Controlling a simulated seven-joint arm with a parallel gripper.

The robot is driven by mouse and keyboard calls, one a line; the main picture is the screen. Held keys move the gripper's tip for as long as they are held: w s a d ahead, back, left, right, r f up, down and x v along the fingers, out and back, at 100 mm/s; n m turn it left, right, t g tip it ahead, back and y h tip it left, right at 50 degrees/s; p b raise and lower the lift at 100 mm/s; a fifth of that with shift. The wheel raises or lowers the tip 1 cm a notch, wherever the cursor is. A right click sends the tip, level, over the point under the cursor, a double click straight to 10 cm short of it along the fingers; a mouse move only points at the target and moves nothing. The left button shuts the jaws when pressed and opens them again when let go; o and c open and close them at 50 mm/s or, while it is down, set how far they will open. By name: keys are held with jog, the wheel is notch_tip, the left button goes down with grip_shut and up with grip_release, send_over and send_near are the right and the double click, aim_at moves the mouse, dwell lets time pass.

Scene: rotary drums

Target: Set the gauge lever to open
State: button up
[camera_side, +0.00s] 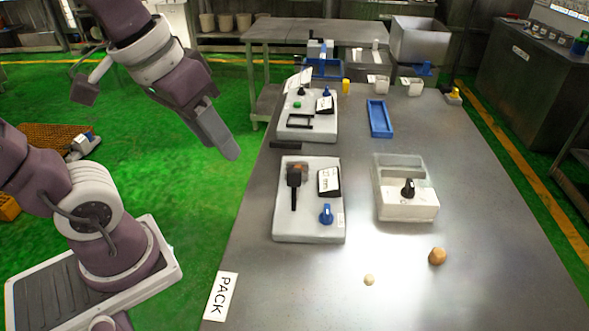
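A light grey panel box (307,231) lies on the near left part of the table. It carries a black lever (294,186) whose handle points toward the near edge. To the right of the lever is a small black-edged unit with a white face (329,180), which looks like a gauge; its markings are too small to read. A blue knob (326,214) sits below that face. My gripper (231,153) hangs in the air to the upper left of this panel, pointing down and right, apart from everything. The gap between its fingers cannot be made out.
Behind is a second panel (296,133) with a green button and black handle. A clear-topped box with a black knob (408,188) stands to the right. A blue tray (380,118) lies farther back. Two round lumps (437,256) (369,280) lie on the clear near right table.

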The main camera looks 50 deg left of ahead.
jog(key=shift+o, duration=0.6)
jog(key=w, duration=0.1)
jog(key=w+n+g, duration=0.1)
jog(key=w, duration=0.1)
jog(key=w+f+n, duration=0.1)
jog(key=w, duration=0.1)
jog(key=shift+w+a+g, duration=0.2)
jog(key=shift+a+g, duration=0.1)
jog(key=shift+a, duration=0.05)
jog(key=n+g, duration=0.3)
jog(key=n, duration=0.3)
send_over(295, 170)
notch_tip(295, 170, down, 10)
jog(key=shift+s+r, duration=0.1)
jog(key=shift+r, duration=0.15)
notch_tip(295, 170, down, 7)
jog(key=shift+r, duration=0.2)
grip_shut()
